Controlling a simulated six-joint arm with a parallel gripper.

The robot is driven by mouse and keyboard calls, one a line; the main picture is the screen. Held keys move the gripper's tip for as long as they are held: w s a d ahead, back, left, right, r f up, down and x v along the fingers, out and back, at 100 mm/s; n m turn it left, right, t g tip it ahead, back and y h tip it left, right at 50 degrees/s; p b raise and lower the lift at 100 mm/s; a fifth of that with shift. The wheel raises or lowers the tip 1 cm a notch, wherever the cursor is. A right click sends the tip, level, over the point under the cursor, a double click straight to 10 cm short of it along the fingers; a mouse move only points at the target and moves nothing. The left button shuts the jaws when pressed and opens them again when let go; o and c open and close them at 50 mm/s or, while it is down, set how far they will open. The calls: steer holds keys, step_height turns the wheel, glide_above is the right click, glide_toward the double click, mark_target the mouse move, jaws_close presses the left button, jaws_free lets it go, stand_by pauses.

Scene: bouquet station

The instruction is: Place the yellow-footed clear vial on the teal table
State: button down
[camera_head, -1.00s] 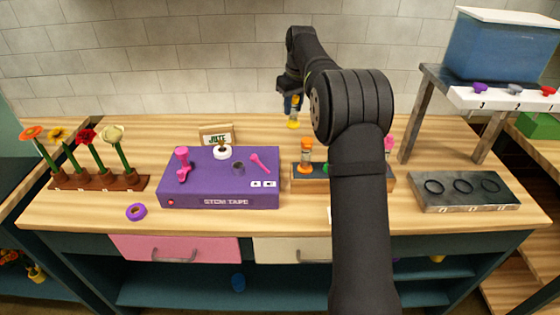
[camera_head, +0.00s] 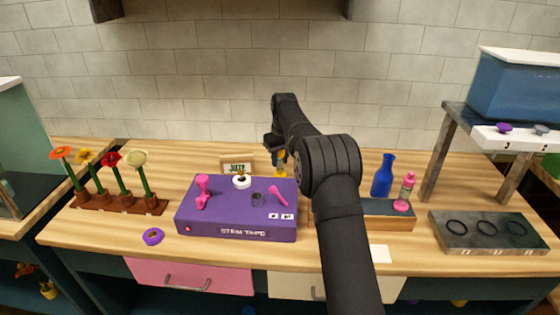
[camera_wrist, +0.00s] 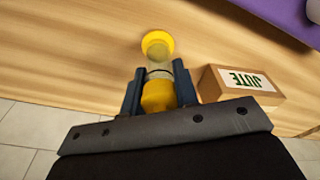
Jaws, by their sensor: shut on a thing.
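My gripper (camera_wrist: 158,92) is shut on the clear vial (camera_wrist: 160,64), with one finger on each side of its body. The vial has a yellow foot (camera_wrist: 158,42) at the end away from my wrist and a yellow part between the fingers. In the head view the vial's yellow foot (camera_head: 281,172) shows just right of the JUTE box, partly hidden by my arm. I cannot tell whether it touches the wooden surface. I cannot identify a separate teal tabletop; the wooden bench (camera_head: 150,225) has a dark teal frame.
The JUTE box (camera_wrist: 240,84) stands close beside my gripper. Another table (camera_head: 25,205) lies beyond the bench's left end.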

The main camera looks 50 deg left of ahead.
steer(key=shift+f, duration=0.4)
steer(key=shift+f, duration=0.15)
steer(key=c, duration=1.1)
jaws_free()
steer(key=r, duration=0.4)
steer(key=d+r, duration=0.1)
steer(key=r, duration=0.7)
steer(key=shift+s+d+r, duration=0.1)
steer(key=shift+d, duration=0.15)
